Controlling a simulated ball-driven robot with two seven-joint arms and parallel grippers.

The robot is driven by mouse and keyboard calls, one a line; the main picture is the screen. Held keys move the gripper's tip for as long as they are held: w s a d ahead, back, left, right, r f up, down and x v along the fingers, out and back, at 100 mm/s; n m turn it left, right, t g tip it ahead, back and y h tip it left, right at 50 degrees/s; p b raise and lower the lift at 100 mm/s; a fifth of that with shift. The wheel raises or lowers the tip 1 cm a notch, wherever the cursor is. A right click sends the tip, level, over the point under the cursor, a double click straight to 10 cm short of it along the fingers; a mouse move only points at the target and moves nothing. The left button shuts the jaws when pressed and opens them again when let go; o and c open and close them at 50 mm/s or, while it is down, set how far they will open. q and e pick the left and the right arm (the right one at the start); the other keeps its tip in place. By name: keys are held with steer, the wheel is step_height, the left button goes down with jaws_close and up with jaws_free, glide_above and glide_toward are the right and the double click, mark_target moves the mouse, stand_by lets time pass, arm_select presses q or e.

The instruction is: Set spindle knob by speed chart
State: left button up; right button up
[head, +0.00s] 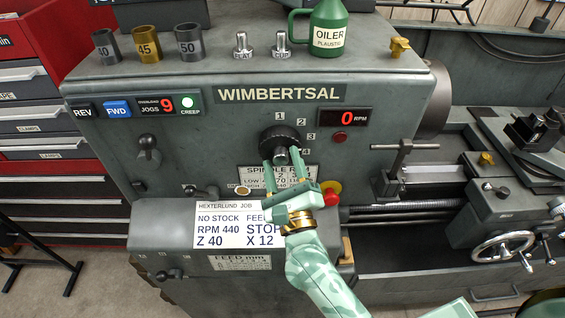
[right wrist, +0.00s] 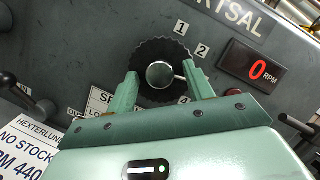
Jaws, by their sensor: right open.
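The black spindle knob (head: 281,139) sits on the front of the grey lathe headstock, with number plates 1 to 4 around it. The knob (right wrist: 161,57) also shows in the right wrist view, with a silver centre and a light pointer mark toward the right. My right gripper (head: 284,163) is open, its green fingers at the knob's lower part. In the right wrist view the fingers (right wrist: 158,91) stand on either side of the knob; contact cannot be told. The spindle chart (head: 262,180) is partly hidden by my gripper. A job card (head: 225,226) reads RPM 440. My left gripper is not in view.
The RPM display (head: 344,118) reads 0. A red button (head: 331,190) is right beside my right gripper. A lever (head: 390,170) stands further right. A green oiler (head: 327,28) and several collars (head: 147,43) stand on top. A red cabinet (head: 60,110) is at the left.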

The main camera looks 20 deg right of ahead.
steer(key=c, duration=1)
steer(key=shift+r+n+p, duration=0.2)
steer(key=shift+n+p, duration=0.2)
steer(key=shift+p, duration=0.35)
steer(key=n+g+y+p, duration=0.1)
steer(key=n+p, duration=0.2)
steer(key=p, duration=0.1)
steer(key=n+y+p, duration=0.2)
steer(key=n+p, duration=0.1)
steer(key=p, duration=0.2)
steer(key=shift+d+r+n+g, duration=0.1)
steer(key=shift+r+n+g, duration=0.1)
steer(key=shift+n+g, duration=0.2)
steer(key=shift+f+n+g+p, duration=0.2)
steer(key=shift+n+g+p, duration=0.1)
steer(key=shift+n+p, duration=0.75)
